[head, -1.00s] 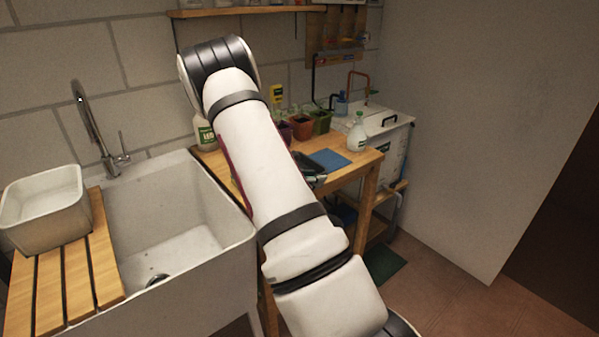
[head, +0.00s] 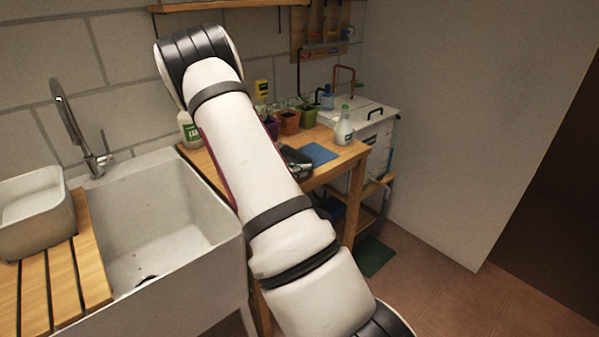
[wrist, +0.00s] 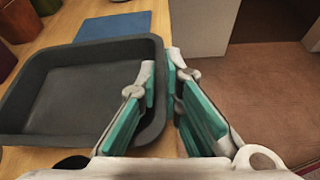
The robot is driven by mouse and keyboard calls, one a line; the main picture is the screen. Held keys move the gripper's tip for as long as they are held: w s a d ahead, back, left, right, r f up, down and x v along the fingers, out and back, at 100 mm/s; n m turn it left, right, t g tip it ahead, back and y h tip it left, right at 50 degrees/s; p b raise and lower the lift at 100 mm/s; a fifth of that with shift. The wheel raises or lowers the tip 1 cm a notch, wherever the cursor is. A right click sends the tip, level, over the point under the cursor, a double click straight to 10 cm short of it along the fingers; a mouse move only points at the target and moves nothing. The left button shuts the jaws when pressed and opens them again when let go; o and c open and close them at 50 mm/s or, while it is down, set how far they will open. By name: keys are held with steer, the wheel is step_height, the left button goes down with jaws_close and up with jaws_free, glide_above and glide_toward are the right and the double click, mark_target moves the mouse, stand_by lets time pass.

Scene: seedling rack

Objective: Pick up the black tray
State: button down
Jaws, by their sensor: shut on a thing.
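The black tray (wrist: 85,92) is a shallow, empty rectangular tray with rounded corners, seen on the wooden bench top in the wrist view. My gripper (wrist: 162,68) has its teal-padded fingers on either side of the tray's right wall, one inside and one outside, shut on that wall. In the head view my arm hides most of the tray and the gripper; only a dark bit shows beside the arm. I cannot tell whether the tray is lifted off the wood.
A blue mat (head: 319,153) lies beside the tray on the bench (head: 350,151). Several plant pots (head: 288,122) and a spray bottle (head: 344,127) stand behind. A white sink (head: 165,215) is left of the bench. Floor is open to the right (head: 440,290).

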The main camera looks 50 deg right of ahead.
steer(key=shift+r, duration=1.15)
steer(key=shift+s+a+r, duration=0.1)
steer(key=s+a+r, duration=0.1)
steer(key=s+a, duration=0.7)
steer(key=s, duration=0.5)
steer(key=shift+a+r+p, duration=0.2)
steer(key=shift+a+p, duration=0.1)
stand_by(2.2)
